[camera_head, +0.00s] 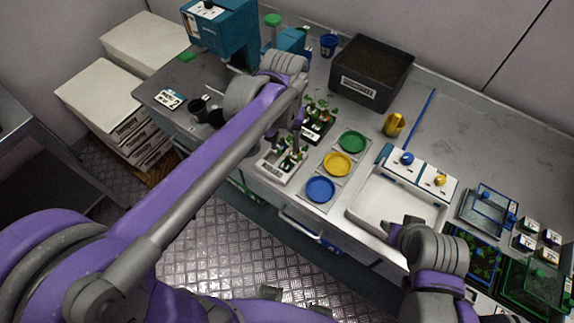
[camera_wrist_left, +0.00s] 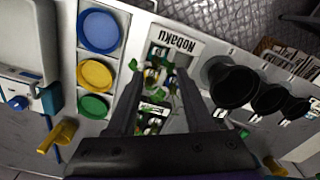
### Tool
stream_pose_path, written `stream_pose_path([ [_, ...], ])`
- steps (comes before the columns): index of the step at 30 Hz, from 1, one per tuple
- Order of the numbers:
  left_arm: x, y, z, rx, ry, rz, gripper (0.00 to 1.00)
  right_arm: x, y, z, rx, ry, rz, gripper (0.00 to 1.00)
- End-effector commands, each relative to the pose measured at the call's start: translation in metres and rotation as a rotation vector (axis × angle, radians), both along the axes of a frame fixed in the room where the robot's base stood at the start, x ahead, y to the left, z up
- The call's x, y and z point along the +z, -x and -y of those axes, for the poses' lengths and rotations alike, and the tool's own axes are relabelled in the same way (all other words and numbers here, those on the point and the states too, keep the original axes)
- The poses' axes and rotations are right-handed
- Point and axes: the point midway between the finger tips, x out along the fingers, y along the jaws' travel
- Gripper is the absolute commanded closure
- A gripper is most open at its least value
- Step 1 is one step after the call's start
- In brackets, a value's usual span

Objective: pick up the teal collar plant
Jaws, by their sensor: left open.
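Small green plants in a white tray (camera_head: 271,171) stand at the front edge of the bench; more plants stand in a dark tray (camera_head: 318,134) just behind. The white tray also shows in the left wrist view (camera_wrist_left: 176,40). My left gripper (camera_head: 285,140) is open above these trays, pointing down. In the left wrist view its two fingers (camera_wrist_left: 160,95) straddle a line of sight onto the plants, with nothing clearly held. My right gripper (camera_head: 394,231) is near the white basin; its fingers are unclear.
Green, yellow and blue dishes (camera_head: 320,189) lie right of the plants. Black cups (camera_wrist_left: 232,84) stand beside the tray. Clear boxes (camera_head: 490,211) crowd the right end.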

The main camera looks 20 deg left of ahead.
Motion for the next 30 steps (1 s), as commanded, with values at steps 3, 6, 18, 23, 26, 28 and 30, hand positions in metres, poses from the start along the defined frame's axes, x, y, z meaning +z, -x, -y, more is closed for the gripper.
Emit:
stream_pose_path([
  [3,-0.009,-0.001,0.0,0.0,0.0,0.002,0.48,0.0,-0.001,0.0,0.0,0.0,0.0,0.5],
  [6,-0.016,-0.001,0.002,0.0,0.0,0.002,0.48,0.001,-0.001,0.0,0.0,0.0,0.001,0.5],
  [18,-0.061,0.003,0.008,0.0,0.0,0.002,0.48,0.001,-0.001,0.0,0.0,0.0,0.001,0.5],
  [23,-0.062,0.003,0.008,0.0,0.0,0.002,0.48,0.001,-0.001,0.0,0.0,0.0,0.001,0.5],
  [26,-0.062,0.003,0.008,0.0,0.0,0.002,0.57,0.001,-0.001,0.0,0.0,0.0,0.001,0.5],
  [28,-0.061,0.003,0.008,0.0,0.0,0.002,0.69,0.001,-0.001,0.0,0.0,0.0,0.001,0.5],
  [30,-0.061,0.003,0.008,0.0,0.0,0.002,0.82,0.001,-0.001,0.0,0.0,0.0,0.001,0.5],
])
